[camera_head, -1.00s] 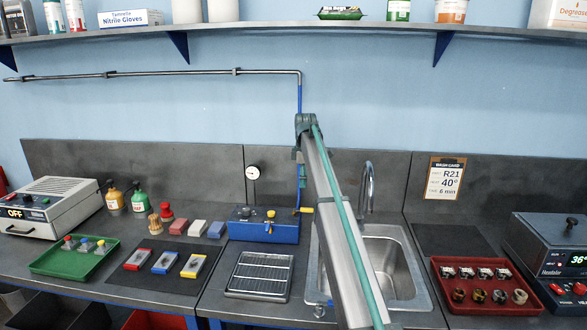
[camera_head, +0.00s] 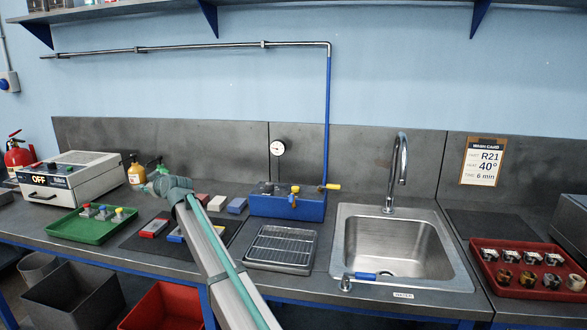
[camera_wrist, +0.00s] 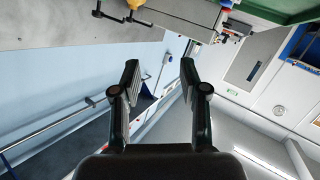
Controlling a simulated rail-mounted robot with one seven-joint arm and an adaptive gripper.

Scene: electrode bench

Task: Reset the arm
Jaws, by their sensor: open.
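My arm (camera_head: 222,262) rises from the bottom of the head view and leans left. I cannot make out the fingers in the head view. In the wrist view my gripper (camera_wrist: 159,78) has its two dark fingers spread apart with nothing between them. Behind the fingers are a pale blue wall, a rail and a white room; the view is steeply tilted.
A green tray (camera_head: 70,231), a grey OFF unit (camera_head: 85,178), a blue valve box (camera_head: 270,206), a wire-racked tray (camera_head: 281,267), a sink (camera_head: 385,255) and a red tray (camera_head: 483,276) line the bench. Grey (camera_head: 60,300) and red (camera_head: 160,310) bins stand below.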

